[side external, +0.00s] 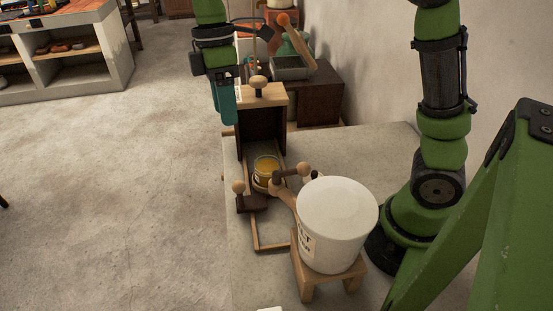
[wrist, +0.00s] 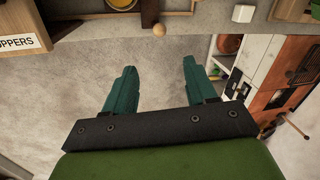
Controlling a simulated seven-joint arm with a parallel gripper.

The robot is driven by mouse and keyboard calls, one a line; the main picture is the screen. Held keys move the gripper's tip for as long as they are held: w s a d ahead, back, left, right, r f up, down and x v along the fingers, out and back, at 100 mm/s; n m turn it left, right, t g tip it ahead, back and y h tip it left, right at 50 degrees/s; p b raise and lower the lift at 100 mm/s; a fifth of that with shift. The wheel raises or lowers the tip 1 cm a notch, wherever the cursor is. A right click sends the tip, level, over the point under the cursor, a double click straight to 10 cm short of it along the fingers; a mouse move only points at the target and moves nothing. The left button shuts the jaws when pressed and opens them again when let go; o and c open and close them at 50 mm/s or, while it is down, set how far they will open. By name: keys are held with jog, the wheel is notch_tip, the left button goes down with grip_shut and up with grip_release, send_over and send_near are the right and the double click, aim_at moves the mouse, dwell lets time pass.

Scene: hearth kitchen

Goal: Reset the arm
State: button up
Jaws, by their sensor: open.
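My gripper (side external: 226,120) hangs at the left of the wooden frame (side external: 262,95) in the side view, fingers pointing down. In the wrist view its two teal fingers (wrist: 160,66) are spread apart with nothing between them, only grey floor behind. The arm that carries it runs out of the top of the side view. No object is in the grip.
The wooden frame holds a yellow-filled jar (side external: 267,170) on its low base. A white bucket (side external: 337,215) stands on a small wooden stool (side external: 306,268). A dark cabinet (side external: 318,95) stands behind. Open floor (side external: 110,190) lies to the left.

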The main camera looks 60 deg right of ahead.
jog(key=s+d+m+t, duration=0.8)
jog(key=s+m, duration=0.5)
jog(key=m, duration=0.2)
jog(key=shift+t+y, duration=0.4)
jog(key=shift+t, duration=0.1)
